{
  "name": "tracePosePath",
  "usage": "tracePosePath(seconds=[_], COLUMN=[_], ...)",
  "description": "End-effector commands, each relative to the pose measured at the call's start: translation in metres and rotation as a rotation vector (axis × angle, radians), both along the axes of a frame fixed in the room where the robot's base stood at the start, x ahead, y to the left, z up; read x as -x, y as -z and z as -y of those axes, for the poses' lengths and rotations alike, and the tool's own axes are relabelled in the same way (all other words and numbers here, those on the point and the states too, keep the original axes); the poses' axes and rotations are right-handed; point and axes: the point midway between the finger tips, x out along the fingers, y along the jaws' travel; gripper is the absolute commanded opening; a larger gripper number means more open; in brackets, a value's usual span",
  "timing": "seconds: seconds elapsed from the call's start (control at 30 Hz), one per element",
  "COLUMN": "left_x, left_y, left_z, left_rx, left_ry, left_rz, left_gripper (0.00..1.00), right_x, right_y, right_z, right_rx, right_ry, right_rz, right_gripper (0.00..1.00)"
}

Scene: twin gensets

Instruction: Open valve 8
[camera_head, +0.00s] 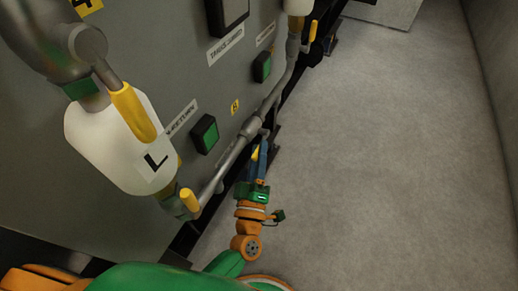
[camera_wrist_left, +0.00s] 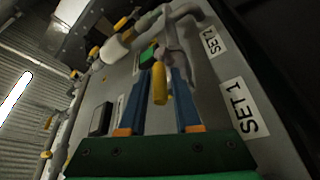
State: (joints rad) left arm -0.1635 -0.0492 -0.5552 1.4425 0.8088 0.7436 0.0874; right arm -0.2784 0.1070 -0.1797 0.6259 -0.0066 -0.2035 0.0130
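A small yellow tag (camera_head: 235,106), whose digit looks like 8 but is too small to be sure, is on the grey cabinet above a pipe junction. A yellow valve handle (camera_head: 255,153) hangs below this junction. My left gripper (camera_head: 262,148) is at it, with blue fingers pointing towards the pipe. In the left wrist view the yellow handle (camera_wrist_left: 160,84) shows between the two separated fingers of my left gripper (camera_wrist_left: 157,82), with gaps on both sides. I cannot tell how deep it sits between them. My right gripper is out of view.
The grey pipe (camera_head: 277,92) runs along the cabinet. A white canister (camera_head: 105,145) and another yellow handle (camera_head: 190,200) are at left. Green buttons (camera_head: 205,134) are on the cabinet face. Grey floor (camera_head: 400,170) on the right is clear. A "SET 1" label (camera_wrist_left: 245,108) shows in the wrist view.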

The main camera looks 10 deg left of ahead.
Motion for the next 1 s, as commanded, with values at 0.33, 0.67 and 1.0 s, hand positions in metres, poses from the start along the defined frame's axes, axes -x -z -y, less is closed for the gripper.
tracePosePath(seconds=[0.33, 0.67, 1.0], left_x=[-0.0054, -0.0052, -0.0051], left_y=[-0.0013, -0.0012, -0.0010], left_z=[-0.0001, -0.0002, -0.0001], left_rx=[-0.001, -0.001, -0.001], left_ry=[0.001, 0.001, 0.001], left_rz=[-0.001, -0.001, -0.001], left_gripper=[0.15, 0.00, 0.00], right_x=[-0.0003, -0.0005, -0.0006], right_y=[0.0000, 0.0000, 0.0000], right_z=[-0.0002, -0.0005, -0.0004], right_rx=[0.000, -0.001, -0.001], right_ry=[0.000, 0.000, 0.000], right_rz=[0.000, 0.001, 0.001], right_gripper=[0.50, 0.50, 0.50])
